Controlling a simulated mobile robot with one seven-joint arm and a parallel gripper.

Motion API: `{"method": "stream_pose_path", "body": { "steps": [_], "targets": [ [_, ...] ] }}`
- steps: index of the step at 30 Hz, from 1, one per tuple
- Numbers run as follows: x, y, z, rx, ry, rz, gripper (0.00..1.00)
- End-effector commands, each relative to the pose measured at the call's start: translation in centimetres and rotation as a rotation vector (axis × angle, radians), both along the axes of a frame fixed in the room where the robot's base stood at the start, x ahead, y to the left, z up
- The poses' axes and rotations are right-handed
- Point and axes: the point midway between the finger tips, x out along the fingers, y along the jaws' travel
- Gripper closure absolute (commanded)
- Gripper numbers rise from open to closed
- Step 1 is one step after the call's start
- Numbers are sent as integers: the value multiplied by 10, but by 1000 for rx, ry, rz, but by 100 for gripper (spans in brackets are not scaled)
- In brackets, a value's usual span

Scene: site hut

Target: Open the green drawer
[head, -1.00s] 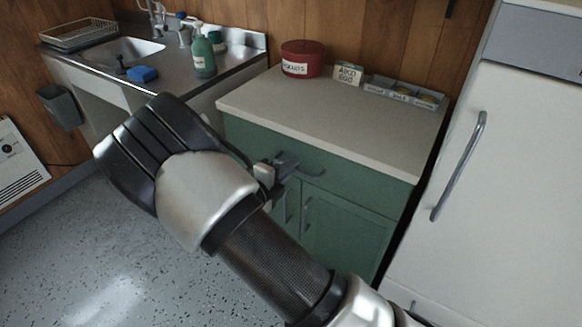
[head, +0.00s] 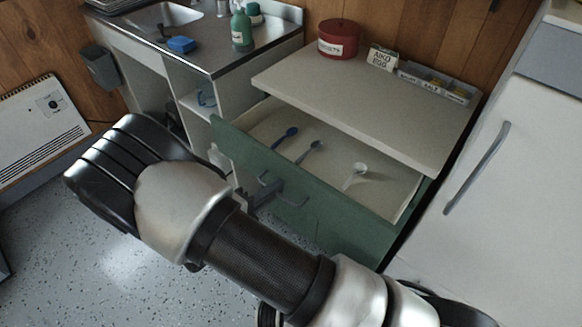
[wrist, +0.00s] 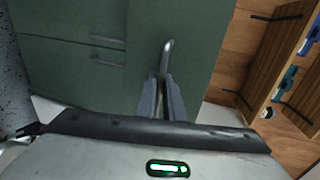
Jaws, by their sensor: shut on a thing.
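The green drawer (head: 350,230) under the pale worktop is pulled well out, and its light inside shows from above. Its grey bar handle (head: 292,199) runs across the front; in the wrist view the handle (wrist: 168,48) stands between my fingers. My gripper (head: 262,192) is shut on this handle, partly hidden behind my forearm in the head view. The gripper's two grey fingers (wrist: 161,96) also show in the wrist view.
A red tin (head: 338,40), a small sign (head: 383,59) and a grey divided tray (head: 434,82) stand on the worktop (head: 370,110). A white fridge (head: 500,200) stands close on the right. The sink unit (head: 220,55) is at left. Speckled floor (head: 100,255) is clear at lower left.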

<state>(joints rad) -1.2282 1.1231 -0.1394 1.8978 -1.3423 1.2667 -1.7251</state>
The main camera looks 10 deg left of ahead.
Motion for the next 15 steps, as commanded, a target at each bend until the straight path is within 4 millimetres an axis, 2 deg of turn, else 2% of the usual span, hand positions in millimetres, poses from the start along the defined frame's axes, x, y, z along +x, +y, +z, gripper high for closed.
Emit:
{"method": "stream_pose_path", "body": {
  "steps": [1,6,15],
  "targets": [
    [-10,6,1,-1,2,1,100],
    [-33,22,0,-2,1,0,100],
    [-52,34,0,-2,-1,-2,100]
  ]
}}
